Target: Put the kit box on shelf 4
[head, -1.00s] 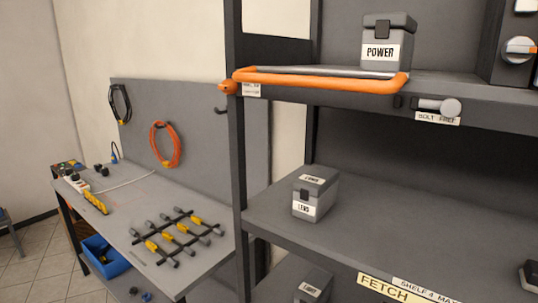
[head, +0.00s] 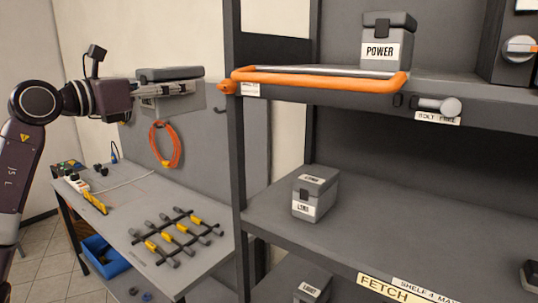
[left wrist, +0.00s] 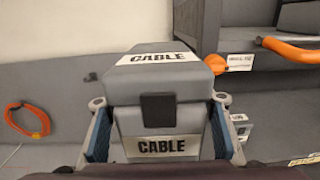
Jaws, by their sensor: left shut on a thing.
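My left gripper (head: 180,88) is shut on a grey lidded box (head: 168,73), held in the air left of the rack. In the left wrist view the box (left wrist: 160,115) bears CABLE labels on lid and front, between the two fingers. A partly cut-off label reading "SHELF 4 MA" (head: 425,290) is on the front edge of the middle shelf (head: 400,225). A small grey box (head: 315,195), its label hard to read, stands at that shelf's left. My right gripper is not in view.
The upper shelf has an orange bar (head: 320,82) along its front, a POWER box (head: 388,45) and a bolt (head: 440,106) below. Another box (head: 530,275) sits at the middle shelf's right edge; the space between is clear. A workbench (head: 130,225) with tools stands left.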

